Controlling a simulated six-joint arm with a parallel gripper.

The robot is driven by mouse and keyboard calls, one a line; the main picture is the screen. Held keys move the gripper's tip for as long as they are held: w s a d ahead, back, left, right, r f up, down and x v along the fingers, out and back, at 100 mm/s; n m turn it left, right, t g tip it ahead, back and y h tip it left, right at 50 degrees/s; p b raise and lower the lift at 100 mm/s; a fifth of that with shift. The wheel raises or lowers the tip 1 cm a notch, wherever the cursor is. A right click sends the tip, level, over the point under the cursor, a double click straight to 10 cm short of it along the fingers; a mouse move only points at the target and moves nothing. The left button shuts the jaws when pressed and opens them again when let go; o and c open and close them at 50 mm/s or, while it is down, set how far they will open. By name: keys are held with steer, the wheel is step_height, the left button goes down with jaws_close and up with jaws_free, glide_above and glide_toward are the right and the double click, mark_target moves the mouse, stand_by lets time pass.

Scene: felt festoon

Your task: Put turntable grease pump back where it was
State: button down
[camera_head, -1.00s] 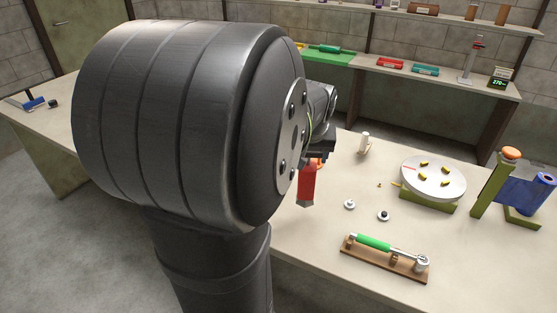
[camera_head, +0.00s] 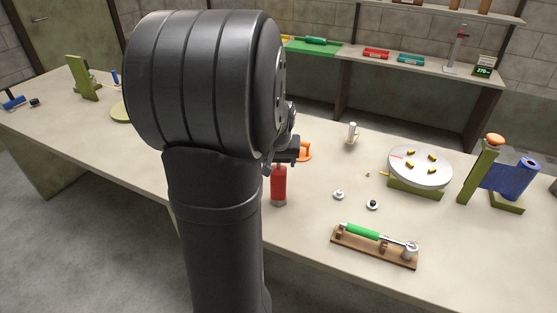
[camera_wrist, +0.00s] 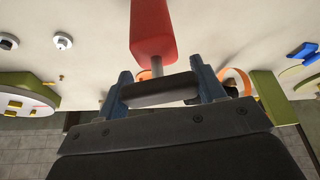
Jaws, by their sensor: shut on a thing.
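The grease pump appears to be the red cylinder (camera_head: 278,187) with a thin steel rod and a black T-handle (camera_wrist: 160,91). My gripper (camera_head: 284,157) is shut on the handle; the wrist view shows the handle between its two blue fingers. The pump hangs upright below the gripper in the head view. Whether its base touches the table cannot be told. The turntable (camera_head: 420,168), a pale disc with several yellow pieces on a green base, stands to the right. My arm hides much of the bench to the left.
An orange ring-like part (camera_head: 304,151) is just behind the gripper. Two small round fittings (camera_head: 338,194) (camera_head: 372,204) and a white-topped item (camera_head: 352,133) stand to the right. A green-handled tool (camera_head: 362,232) lies on a wooden rack in front. A green bracket (camera_head: 83,79) stands far left.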

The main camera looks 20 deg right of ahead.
steer(key=shift+c, duration=1.8)
jaws_free()
steer(key=shift+f, duration=0.15)
steer(key=v, duration=1.2)
steer(key=shift+r, duration=0.2)
steer(key=shift+f, duration=0.15)
steer(key=x, duration=1.2)
steer(key=shift+r, duration=1.05)
